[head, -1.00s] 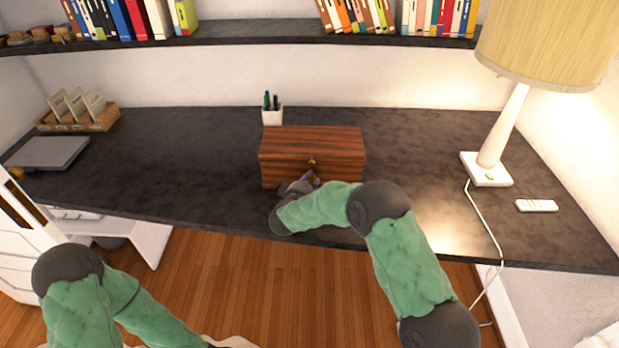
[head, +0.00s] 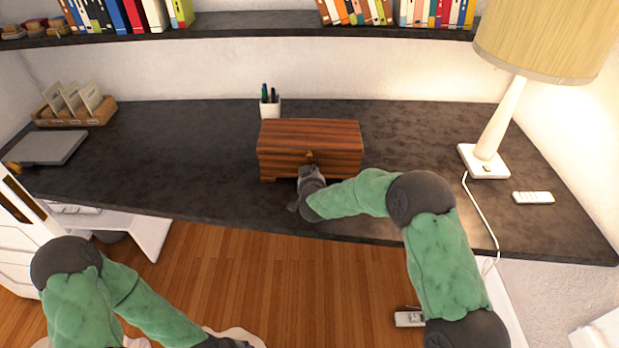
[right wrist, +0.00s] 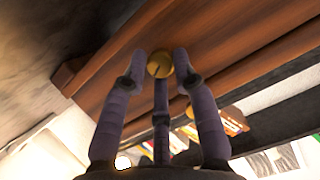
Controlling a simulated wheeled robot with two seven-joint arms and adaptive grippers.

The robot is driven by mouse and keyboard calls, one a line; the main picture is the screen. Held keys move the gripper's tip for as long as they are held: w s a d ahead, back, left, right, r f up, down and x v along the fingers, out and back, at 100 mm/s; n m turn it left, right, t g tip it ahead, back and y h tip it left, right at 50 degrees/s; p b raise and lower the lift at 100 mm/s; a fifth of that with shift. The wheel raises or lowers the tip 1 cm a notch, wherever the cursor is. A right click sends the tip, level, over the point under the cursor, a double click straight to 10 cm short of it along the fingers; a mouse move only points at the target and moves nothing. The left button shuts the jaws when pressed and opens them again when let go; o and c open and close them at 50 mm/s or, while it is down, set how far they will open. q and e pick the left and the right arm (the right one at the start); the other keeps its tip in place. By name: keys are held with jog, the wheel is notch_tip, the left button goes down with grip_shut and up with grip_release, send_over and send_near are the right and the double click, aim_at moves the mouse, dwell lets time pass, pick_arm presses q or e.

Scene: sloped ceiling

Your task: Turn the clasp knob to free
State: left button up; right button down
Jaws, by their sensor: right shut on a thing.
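A striped brown wooden box (head: 310,135) sits shut on the dark desk. Its small brass clasp knob (head: 310,155) is at the middle of the front face. My right gripper (head: 310,168) is just in front of the box at the knob. In the right wrist view, the round knob (right wrist: 160,64) sits between the fingertips of my right gripper (right wrist: 158,68), which is shut on it. The knob's exact turn angle is hard to tell. My left arm is at the lower left of the head view, and its fingers are out of the frame.
A white pen cup (head: 270,108) stands behind the box. A lamp (head: 485,160) and a white remote (head: 533,197) are on the right. A grey laptop (head: 48,148) and a wooden card holder (head: 75,110) are on the left. The desk (head: 180,160) beside the box is clear.

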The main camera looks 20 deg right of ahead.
jog(key=m+y+b, duration=0.1)
jog(key=b, duration=0.2)
jog(key=m+t+b, duration=0.1)
jog(key=m+b, duration=0.1)
jog(key=b, duration=0.1)
jog(key=shift+d+f+y, duration=0.2)
jog(key=shift+f+y, duration=0.05)
jog(key=shift+y, duration=0.15)
jog(key=shift+r+m+b, duration=0.2)
jog(key=shift+m+b, duration=0.2)
jog(key=shift+b, duration=0.25)
jog(key=shift+d, duration=0.1)
jog(key=c, duration=1)
grip_release()
jog(key=shift+s, duration=0.1)
jog(key=v, duration=1.2)
jog(key=shift+d, duration=0.2)
jog(key=shift+f, duration=0.1)
